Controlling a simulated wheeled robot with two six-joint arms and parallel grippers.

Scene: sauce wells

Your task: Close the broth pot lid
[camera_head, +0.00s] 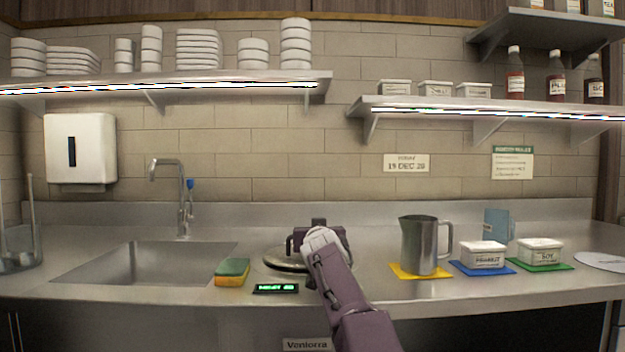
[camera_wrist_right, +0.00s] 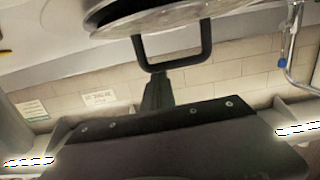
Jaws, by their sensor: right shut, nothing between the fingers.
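The broth pot (camera_head: 285,264) sits on the counter left of centre, mostly hidden behind my right gripper. Its round metal lid (camera_wrist_right: 165,18) shows at the top of the right wrist view, with a dark squared loop handle (camera_wrist_right: 173,65) on it. My right gripper (camera_wrist_right: 158,78) is shut and empty, its fingertips close to the loop. I cannot tell whether they touch it. In the head view my right gripper (camera_head: 318,240) is over the pot's right side. How far the lid is open is unclear. My left gripper is out of view.
A green-and-yellow sponge (camera_head: 232,272) and a small lit display (camera_head: 275,288) lie near the pot. The sink (camera_head: 150,265) is to the left. A metal pitcher (camera_head: 420,245) and two labelled tubs (camera_head: 483,254) (camera_head: 541,251) stand on coloured mats to the right.

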